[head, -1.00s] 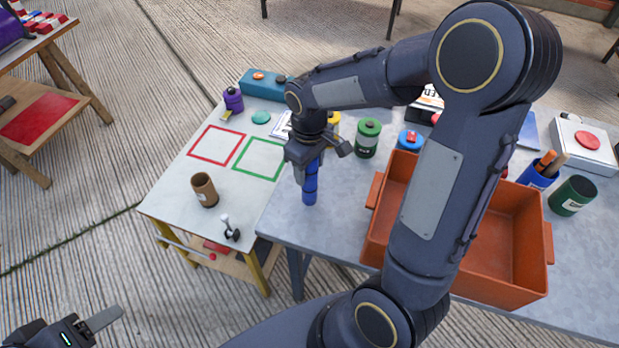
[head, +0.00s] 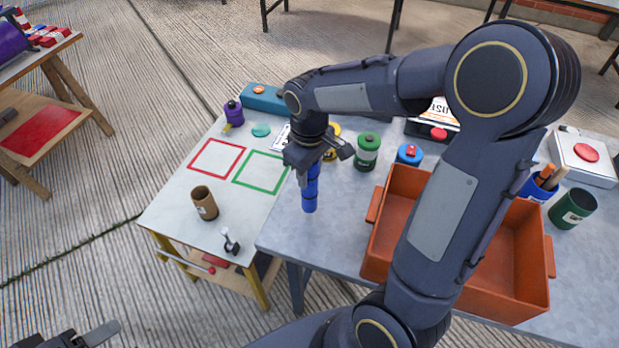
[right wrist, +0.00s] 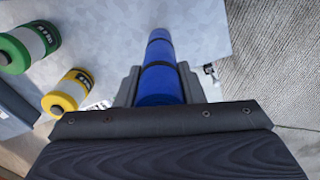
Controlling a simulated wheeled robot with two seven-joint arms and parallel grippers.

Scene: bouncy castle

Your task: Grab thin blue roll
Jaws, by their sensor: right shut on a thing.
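The thin blue roll (head: 310,193) is upright at the left end of the grey table, with a dark band around it. My right gripper (head: 313,160) is shut on its upper part from above. In the right wrist view the blue roll (right wrist: 158,75) runs away between the two grey fingers (right wrist: 158,88). I cannot tell whether its lower end touches the table. My left gripper (head: 95,335) shows only partly at the bottom left edge, and its jaw state is unclear.
An orange crate (head: 377,205) stands right of the roll, partly behind my right arm. A green canister (head: 367,152) and a yellow one (right wrist: 68,90) are close by. A white table (head: 175,205) with red and green squares and a brown cup (head: 205,203) lies left.

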